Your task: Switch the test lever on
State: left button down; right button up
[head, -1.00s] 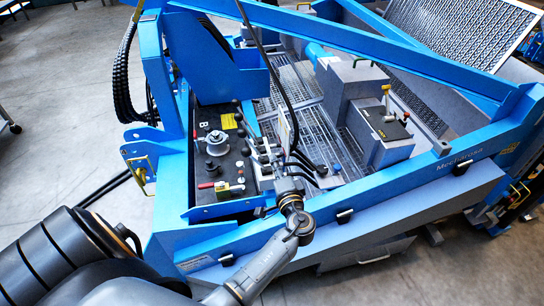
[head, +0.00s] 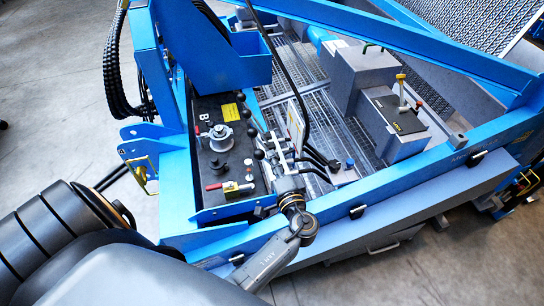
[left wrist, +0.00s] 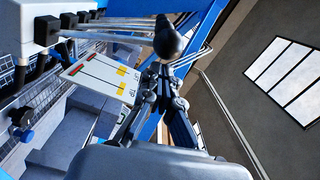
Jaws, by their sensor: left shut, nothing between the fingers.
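A row of levers with black ball knobs (head: 259,154) stands along the right edge of the black control panel (head: 203,170). I cannot tell which one is the test lever. My left gripper (head: 287,178) is shut and empty beside the near end of this row. In the left wrist view the shut fingers (left wrist: 160,92) point at a lever with a black ball knob (left wrist: 168,42), close ahead of them. I cannot tell whether they touch it. A white label plate (left wrist: 98,73) with red and yellow marks lies left of the fingers. My right gripper is out of view.
The panel carries a round metal knob (head: 221,138) and a red-handled valve (head: 238,187). A grey box with a yellow-topped lever (head: 402,90) stands to the right. Blue frame beams (head: 400,185) surround the area, and black hoses (head: 318,160) run near the gripper.

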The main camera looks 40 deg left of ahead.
pick_arm(q)
jog(key=s+a+f+n+b, duration=0.2)
jog(key=s+a+f+b, duration=0.1)
jog(key=b, duration=0.4)
jog(key=shift+s+a+f+n, duration=0.3)
jog(key=shift+s+a, duration=0.4)
jog(key=shift+s, duration=0.45)
